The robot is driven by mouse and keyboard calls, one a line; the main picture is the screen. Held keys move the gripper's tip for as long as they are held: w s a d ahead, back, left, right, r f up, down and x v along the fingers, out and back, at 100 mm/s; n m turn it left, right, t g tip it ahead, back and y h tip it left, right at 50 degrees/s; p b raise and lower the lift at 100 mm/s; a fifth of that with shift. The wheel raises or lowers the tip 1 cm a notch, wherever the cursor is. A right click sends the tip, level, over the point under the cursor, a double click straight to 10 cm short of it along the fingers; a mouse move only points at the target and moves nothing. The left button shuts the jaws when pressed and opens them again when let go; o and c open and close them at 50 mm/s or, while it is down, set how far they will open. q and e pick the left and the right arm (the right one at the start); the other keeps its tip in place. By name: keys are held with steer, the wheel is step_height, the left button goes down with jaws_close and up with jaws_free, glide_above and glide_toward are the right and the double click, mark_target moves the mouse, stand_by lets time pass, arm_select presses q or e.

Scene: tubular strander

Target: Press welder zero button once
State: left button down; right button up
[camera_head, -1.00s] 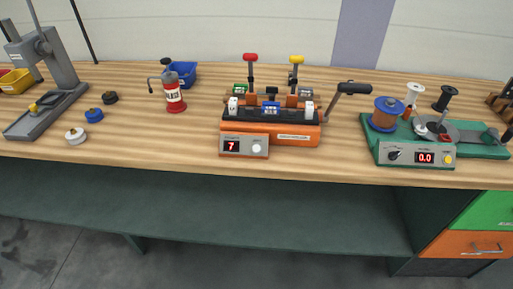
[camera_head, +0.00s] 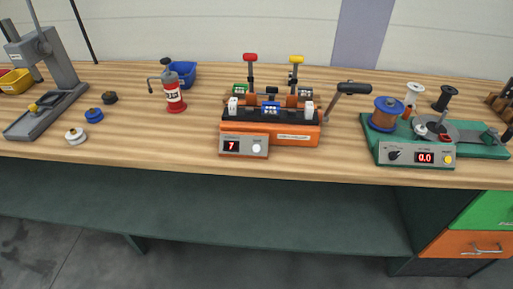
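The orange welder (camera_head: 297,137) stands on the wooden bench near the middle of the view. Its grey front panel (camera_head: 243,155) has a red display (camera_head: 231,146) reading 7. A round white button (camera_head: 257,148) sits to the right of the display, with nothing touching it. The label on the panel is too small to read. A red-knobbed lever (camera_head: 250,60) and a yellow-knobbed lever (camera_head: 296,62) stand at the back of the welder, and a black-handled crank (camera_head: 350,88) is on its right. Neither of my grippers is in view.
A green winder (camera_head: 384,151) with a display reading 0.0 stands to the right. A red-and-white oil can (camera_head: 174,97), a blue bin (camera_head: 184,72) and several small spools, including a blue one (camera_head: 94,115), are to the left. The bench front beside the welder is clear.

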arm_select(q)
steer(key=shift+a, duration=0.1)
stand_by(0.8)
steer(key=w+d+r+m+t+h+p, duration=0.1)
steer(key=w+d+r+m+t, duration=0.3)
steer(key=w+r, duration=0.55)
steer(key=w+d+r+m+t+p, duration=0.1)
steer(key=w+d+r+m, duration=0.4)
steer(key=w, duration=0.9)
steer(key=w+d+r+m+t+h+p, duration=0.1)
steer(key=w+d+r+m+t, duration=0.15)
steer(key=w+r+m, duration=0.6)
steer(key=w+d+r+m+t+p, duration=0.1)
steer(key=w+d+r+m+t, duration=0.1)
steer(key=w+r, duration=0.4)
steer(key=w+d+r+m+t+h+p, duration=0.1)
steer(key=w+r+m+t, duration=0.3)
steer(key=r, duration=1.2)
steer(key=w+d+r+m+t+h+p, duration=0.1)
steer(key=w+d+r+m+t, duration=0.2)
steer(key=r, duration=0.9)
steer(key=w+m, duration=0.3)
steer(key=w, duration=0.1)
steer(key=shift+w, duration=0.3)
